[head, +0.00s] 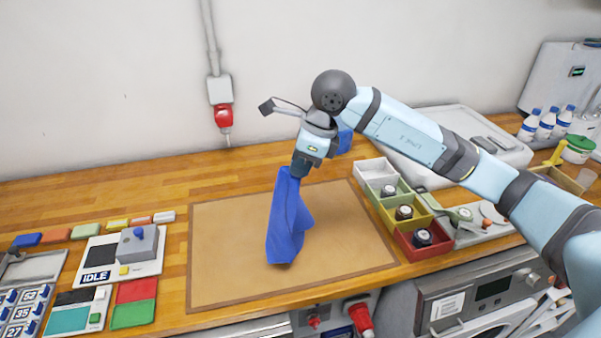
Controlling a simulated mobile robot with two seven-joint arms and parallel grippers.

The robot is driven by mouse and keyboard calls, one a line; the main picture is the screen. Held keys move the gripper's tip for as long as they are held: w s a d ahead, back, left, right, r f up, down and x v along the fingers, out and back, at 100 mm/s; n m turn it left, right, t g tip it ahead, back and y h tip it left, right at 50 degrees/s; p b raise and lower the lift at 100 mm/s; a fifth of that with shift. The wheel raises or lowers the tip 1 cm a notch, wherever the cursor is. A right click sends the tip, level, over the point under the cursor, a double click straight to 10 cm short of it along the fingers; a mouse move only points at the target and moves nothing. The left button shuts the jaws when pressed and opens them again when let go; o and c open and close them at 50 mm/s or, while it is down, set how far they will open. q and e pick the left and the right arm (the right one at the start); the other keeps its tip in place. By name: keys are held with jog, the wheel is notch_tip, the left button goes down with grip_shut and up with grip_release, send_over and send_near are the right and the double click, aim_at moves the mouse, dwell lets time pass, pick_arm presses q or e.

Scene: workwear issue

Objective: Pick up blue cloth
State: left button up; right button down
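The blue cloth (287,222) hangs down in folds below my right gripper (300,174), over the brown mat (230,236). My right gripper is shut on the cloth's top end and points downward. The cloth's lower end is over the middle of the mat; I cannot tell whether it touches the mat. My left gripper is not in view.
A panel marked IDLE (97,276) and coloured blocks lie at the left. Bottles (547,124) stand at the far right. The mat around the cloth is clear.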

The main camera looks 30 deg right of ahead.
pick_arm(q)
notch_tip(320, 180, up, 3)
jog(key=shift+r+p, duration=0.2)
jog(key=shift+p, duration=1)
pick_arm(e)
notch_tip(320, 180, up, 8)
jog(key=shift+f, duration=0.25)
